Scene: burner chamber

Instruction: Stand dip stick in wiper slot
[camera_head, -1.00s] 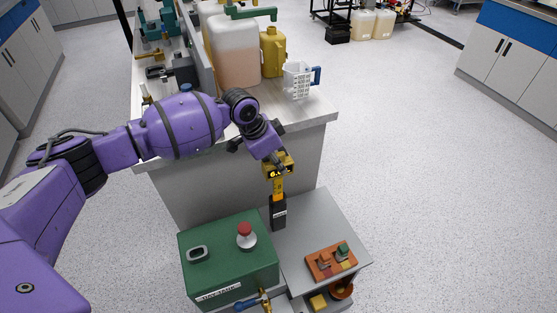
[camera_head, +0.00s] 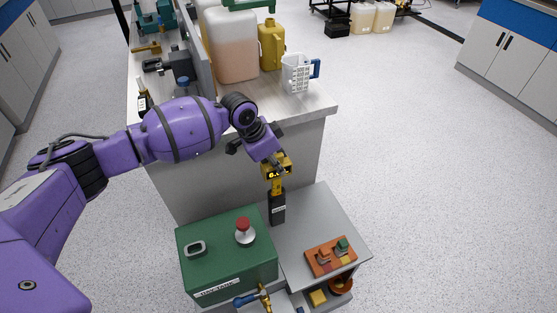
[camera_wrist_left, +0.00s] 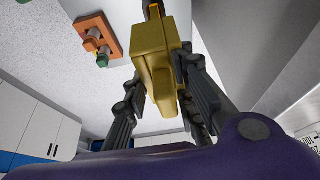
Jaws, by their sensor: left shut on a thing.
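The yellow dip stick (camera_head: 277,168) has a yellow head with a small dark display and a narrower yellow stem below it. My left gripper (camera_head: 276,159) is shut on the head from above. The dark wiper slot block (camera_head: 277,208) stands on the grey cart top, and the stem runs down to its top, roughly upright. The stem's lower end is hidden, so how deep it sits I cannot tell. In the left wrist view the yellow head (camera_wrist_left: 158,60) lies between my left gripper's dark fingers (camera_wrist_left: 165,85). My right gripper is not in view.
A green day tank (camera_head: 225,255) with a red-topped knob and a filler opening is left of the block. An orange board (camera_head: 330,257) with small parts lies to the right on the cart.

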